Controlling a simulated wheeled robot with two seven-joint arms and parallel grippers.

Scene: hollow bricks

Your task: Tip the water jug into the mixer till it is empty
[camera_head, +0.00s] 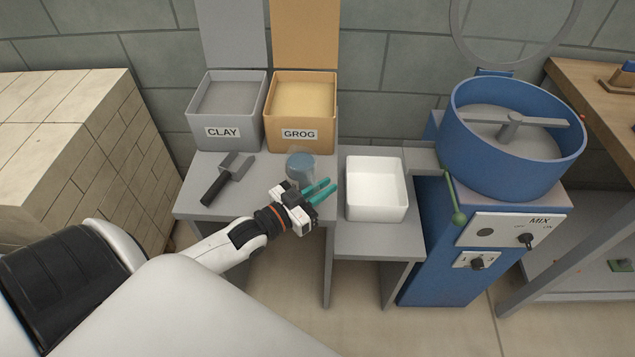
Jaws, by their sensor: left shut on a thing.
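The water jug (300,166) is a small clear vessel with blue water in it, upright at the right side of the left grey table. My left gripper (322,190) has teal fingers and is at the near side of the jug, shut on it; the exact grip point is hard to make out. The mixer (476,172) is a blue round drum on a blue cabinet at the right, with a grey bar across its open top. The drum is well to the right of the jug. My right gripper is not in view.
Open bins of clay (223,131) and grog (297,137) stand behind the jug. A scoop (214,187) lies to its left. A white tub (378,214) stands between jug and mixer.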

